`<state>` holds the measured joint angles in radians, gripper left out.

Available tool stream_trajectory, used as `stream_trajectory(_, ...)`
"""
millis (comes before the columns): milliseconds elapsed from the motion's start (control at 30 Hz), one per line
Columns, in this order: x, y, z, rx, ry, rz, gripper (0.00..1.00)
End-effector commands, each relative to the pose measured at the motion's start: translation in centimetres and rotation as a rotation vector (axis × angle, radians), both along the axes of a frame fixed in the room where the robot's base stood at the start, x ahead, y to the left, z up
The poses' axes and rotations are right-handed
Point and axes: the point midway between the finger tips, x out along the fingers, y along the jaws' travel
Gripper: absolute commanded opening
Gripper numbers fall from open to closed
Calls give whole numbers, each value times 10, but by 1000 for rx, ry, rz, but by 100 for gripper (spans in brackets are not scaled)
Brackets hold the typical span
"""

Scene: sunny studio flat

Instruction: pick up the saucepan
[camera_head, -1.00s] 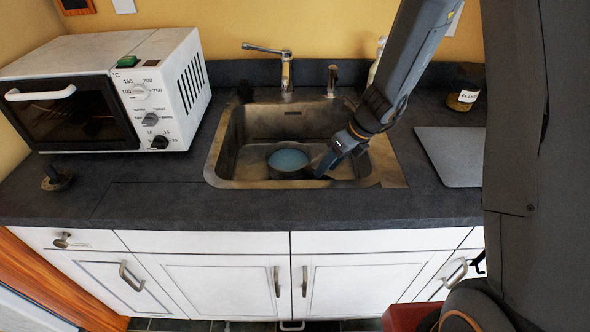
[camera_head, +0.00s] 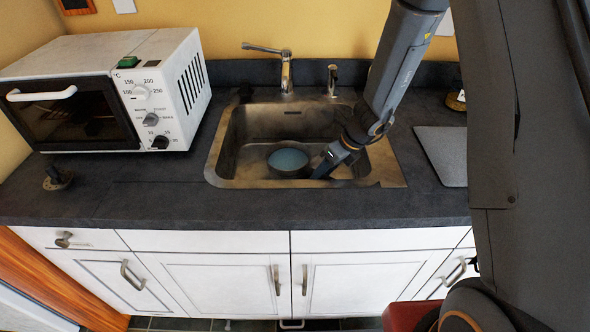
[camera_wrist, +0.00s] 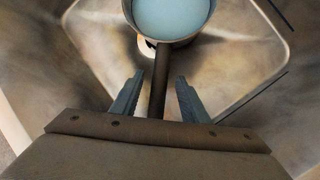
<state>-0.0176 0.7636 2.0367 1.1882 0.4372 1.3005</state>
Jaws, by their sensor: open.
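The saucepan (camera_head: 288,161) sits in the sink basin, with a pale blue inside and a dark outside. In the wrist view its round bowl (camera_wrist: 172,16) is at the top edge, partly cut off. Its dark handle (camera_wrist: 160,82) runs from the bowl down toward my gripper. My gripper (camera_wrist: 158,92) is open, with one finger on each side of the handle. I cannot tell whether either finger touches it. In the head view my gripper (camera_head: 322,170) reaches down into the sink just right of the bowl, and the handle is hidden there.
The sink (camera_head: 226,150) has walls close around the saucepan and gripper. A faucet (camera_head: 286,72) stands behind it. A white toaster oven (camera_head: 182,95) is on the left of the counter, and a grey board (camera_head: 442,155) lies on the right.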

Motion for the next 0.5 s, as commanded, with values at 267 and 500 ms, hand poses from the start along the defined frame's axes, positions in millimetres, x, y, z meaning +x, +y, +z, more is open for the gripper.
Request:
stream_trajectory(267, 0, 0, -3, 0, 0, 0, 41)
stream_trajectory(500, 0, 0, -2, 0, 0, 0, 28)
